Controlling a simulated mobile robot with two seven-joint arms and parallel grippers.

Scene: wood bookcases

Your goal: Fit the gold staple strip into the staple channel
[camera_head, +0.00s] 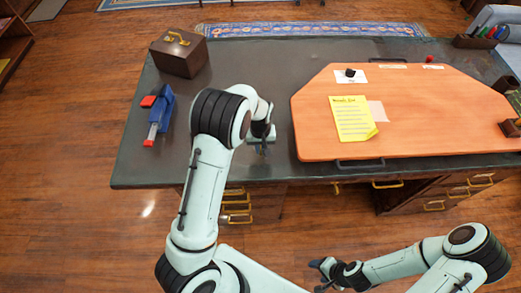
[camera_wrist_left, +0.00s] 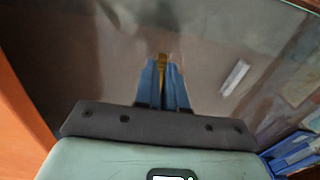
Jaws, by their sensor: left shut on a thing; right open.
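The blue and red stapler (camera_head: 160,112) lies at the left of the dark desk. Its silver staple channel (camera_head: 152,131) sticks out toward the desk's front edge and ends in a red tip. My left gripper (camera_head: 262,150) is over the desk's front part, to the right of the stapler and apart from it. In the left wrist view its blue fingers are shut on the gold staple strip (camera_wrist_left: 162,63), whose end shows between and beyond the fingertips. My right gripper (camera_head: 322,275) is open and empty, in front of the desk, low in the head view.
An orange desk pad (camera_head: 440,120) with a yellow note (camera_head: 352,118) covers the desk's right side. A brown box (camera_head: 179,55) stands at the back left. In the left wrist view a pale bar-shaped patch (camera_wrist_left: 235,78) shows; I cannot tell what it is.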

